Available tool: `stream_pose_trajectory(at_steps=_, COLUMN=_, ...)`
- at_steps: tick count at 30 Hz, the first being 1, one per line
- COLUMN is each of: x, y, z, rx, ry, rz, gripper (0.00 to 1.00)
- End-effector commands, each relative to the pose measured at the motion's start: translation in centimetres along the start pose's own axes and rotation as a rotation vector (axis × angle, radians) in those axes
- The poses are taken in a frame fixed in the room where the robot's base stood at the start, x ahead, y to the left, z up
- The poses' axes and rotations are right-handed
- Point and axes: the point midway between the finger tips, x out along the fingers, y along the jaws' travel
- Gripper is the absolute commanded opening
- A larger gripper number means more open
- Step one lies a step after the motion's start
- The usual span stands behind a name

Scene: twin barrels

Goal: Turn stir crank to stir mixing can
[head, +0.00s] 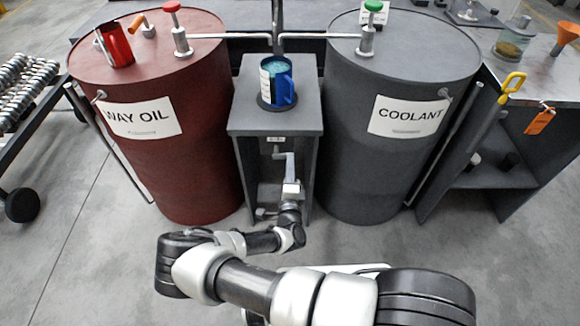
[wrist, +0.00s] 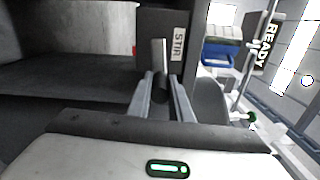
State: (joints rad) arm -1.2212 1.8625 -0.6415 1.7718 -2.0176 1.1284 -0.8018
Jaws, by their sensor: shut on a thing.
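The blue mixing can (head: 282,84), with pale teal liquid in it, stands upright on a dark round plate on top of the grey stand (head: 244,118). The stir crank (head: 279,154) is a grey bent arm on the stand's front, below a small label. In the wrist view the crank arm (wrist: 158,53) stands beside the STIR label (wrist: 180,43). My gripper (head: 289,180) is at the crank's lower end. In the wrist view its fingers (wrist: 162,94) are shut around the dark crank handle (wrist: 160,90). The handle is partly hidden by the fingers.
The red WAY OIL barrel (head: 185,150) stands close on the left of the stand, the grey COOLANT barrel (head: 365,165) close on the right. A red can (head: 118,46) sits on the red barrel. A workbench (head: 540,85) is at right. The floor in front is clear.

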Motion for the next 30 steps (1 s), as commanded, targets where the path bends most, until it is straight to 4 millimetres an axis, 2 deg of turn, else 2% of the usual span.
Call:
stream_pose_trajectory(at_steps=10, x=-0.04, y=-0.63, z=0.14, rx=-0.125, ry=0.000, rz=-0.001, gripper=0.00)
stream_pose_trajectory(at_steps=25, x=-0.04, y=-0.66, z=0.16, rx=-0.141, ry=0.000, rz=0.000, gripper=0.00)
stream_pose_trajectory(at_steps=26, x=-0.04, y=-0.66, z=0.16, rx=-0.141, ry=0.000, rz=0.000, gripper=0.20)
stream_pose_trajectory(at_steps=29, x=-0.04, y=-0.66, z=0.16, rx=-0.141, ry=0.000, rz=0.000, gripper=0.37)
stream_pose_trajectory(at_steps=30, x=-0.03, y=-0.66, z=0.17, rx=-0.141, ry=0.000, rz=0.000, gripper=0.37)
